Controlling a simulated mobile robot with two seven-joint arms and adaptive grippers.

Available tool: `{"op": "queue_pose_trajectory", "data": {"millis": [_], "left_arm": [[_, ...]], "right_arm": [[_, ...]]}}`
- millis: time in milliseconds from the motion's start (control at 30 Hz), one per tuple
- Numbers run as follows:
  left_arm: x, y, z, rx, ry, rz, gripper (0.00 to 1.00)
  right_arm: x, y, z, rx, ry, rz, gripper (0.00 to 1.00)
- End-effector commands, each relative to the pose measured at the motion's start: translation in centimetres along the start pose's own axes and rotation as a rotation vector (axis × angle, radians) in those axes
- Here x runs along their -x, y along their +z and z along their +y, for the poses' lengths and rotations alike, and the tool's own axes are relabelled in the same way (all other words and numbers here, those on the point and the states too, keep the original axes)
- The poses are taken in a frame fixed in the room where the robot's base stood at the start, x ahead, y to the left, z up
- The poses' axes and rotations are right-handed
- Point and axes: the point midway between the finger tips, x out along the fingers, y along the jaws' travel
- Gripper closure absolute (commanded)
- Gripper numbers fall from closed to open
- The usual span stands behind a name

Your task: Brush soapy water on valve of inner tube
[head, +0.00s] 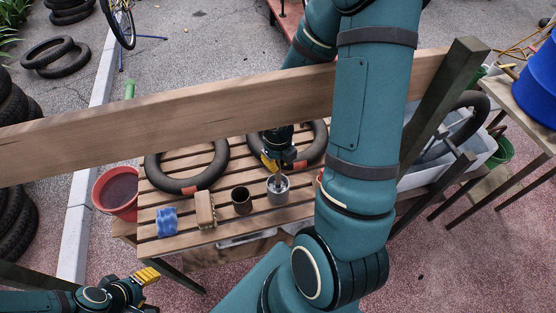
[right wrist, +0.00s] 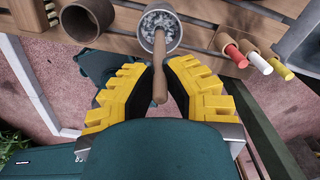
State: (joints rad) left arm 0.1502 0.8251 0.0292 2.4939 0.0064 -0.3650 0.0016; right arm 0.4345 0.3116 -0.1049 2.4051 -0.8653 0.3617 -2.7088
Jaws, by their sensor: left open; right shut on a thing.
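My right gripper (right wrist: 159,75) is shut on the wooden handle of a brush (right wrist: 160,65). The brush head is down inside a grey cup (right wrist: 147,19) of foamy, bubbly liquid. In the head view the cup (head: 278,194) stands on the slatted bench, with my right gripper (head: 276,166) just above it. One black inner tube (head: 160,180) lies on the bench to the left; another inner tube (head: 318,135) lies behind the cup, partly hidden by my right arm. Each tube has a reddish band. I cannot make out a valve. My left gripper (head: 150,275) is open and empty at bottom left.
The slatted bench (head: 150,201) also holds a blue sponge (head: 166,221), a tan block (head: 205,210) and a dark cup (head: 241,200). A wooden rail (head: 200,102) crosses above. A red bucket (head: 103,190) stands left. A grey tub (head: 474,155) is right.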

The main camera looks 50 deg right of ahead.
Motion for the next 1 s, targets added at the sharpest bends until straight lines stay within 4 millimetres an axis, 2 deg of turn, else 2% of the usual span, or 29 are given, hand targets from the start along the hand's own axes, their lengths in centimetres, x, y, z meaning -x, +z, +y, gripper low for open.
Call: {"op": "queue_pose_trajectory", "data": {"millis": [467,933,1000], "left_arm": [[0.1,0.0,0.0,0.0,0.0,0.0,0.53],[3.3,-0.4,1.3,0.0,0.0,0.0,0.53],[3.3,-0.4,1.3,0.0,0.0,0.0,0.53]], "right_arm": [[0.1,0.0,0.0,0.0,0.0,0.0,1.0],[3.3,0.0,0.0,0.0,0.0,0.0,1.0],[3.6,0.1,-0.1,-0.001,0.0,-0.002,1.0]]}}
